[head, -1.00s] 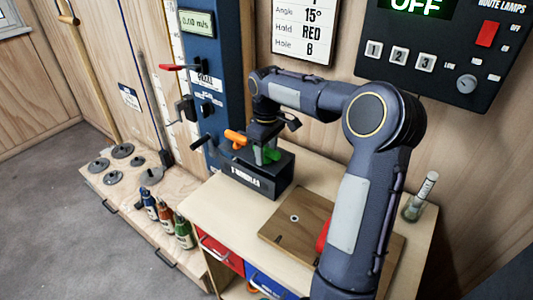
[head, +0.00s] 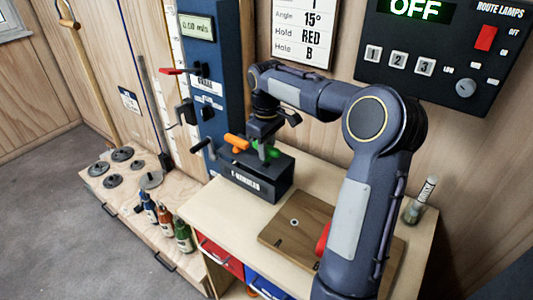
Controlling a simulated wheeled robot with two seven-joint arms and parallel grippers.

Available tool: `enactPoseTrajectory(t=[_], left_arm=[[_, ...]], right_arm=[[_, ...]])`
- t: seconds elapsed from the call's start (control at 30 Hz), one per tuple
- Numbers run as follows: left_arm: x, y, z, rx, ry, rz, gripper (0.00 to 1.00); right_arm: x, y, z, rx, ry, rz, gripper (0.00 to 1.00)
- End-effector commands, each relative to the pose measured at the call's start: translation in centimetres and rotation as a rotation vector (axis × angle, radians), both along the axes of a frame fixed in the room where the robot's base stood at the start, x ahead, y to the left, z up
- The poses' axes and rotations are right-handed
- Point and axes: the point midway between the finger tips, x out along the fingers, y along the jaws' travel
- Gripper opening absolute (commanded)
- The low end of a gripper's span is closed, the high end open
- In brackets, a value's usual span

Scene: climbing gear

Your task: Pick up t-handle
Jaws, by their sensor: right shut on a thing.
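A black box (head: 250,183) with a T-handles label stands on the wooden bench against the blue post. An orange t-handle (head: 237,142) sticks up from the left of its top. A green t-handle (head: 273,151) is at the right of its top, partly hidden by my fingers. My right gripper (head: 263,150) points down over the box and is shut on the green t-handle. I cannot tell whether the handle's shaft is still inside the box. My left gripper is not in view.
A wooden board (head: 294,222) with a hole lies in front of the box, with a red thing partly behind my arm. A clear holder with a marker (head: 420,200) stands at the right. Bottles (head: 165,219) and weight discs (head: 122,154) sit on the lower shelf at left.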

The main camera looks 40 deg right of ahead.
Motion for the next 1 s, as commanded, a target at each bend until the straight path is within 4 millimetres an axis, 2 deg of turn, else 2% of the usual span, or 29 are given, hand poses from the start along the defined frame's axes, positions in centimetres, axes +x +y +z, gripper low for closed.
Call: enactPoseTrajectory(t=[0.6,0.8,1.0], left_arm=[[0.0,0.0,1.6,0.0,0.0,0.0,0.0],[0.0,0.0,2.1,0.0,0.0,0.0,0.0],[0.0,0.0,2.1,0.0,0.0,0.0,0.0]], right_arm=[[0.1,0.0,12.8,0.0,-0.004,0.001,0.0],[0.1,0.0,15.2,0.0,-0.001,0.0,0.0],[0.0,0.0,15.7,0.0,0.001,0.0,0.0]])
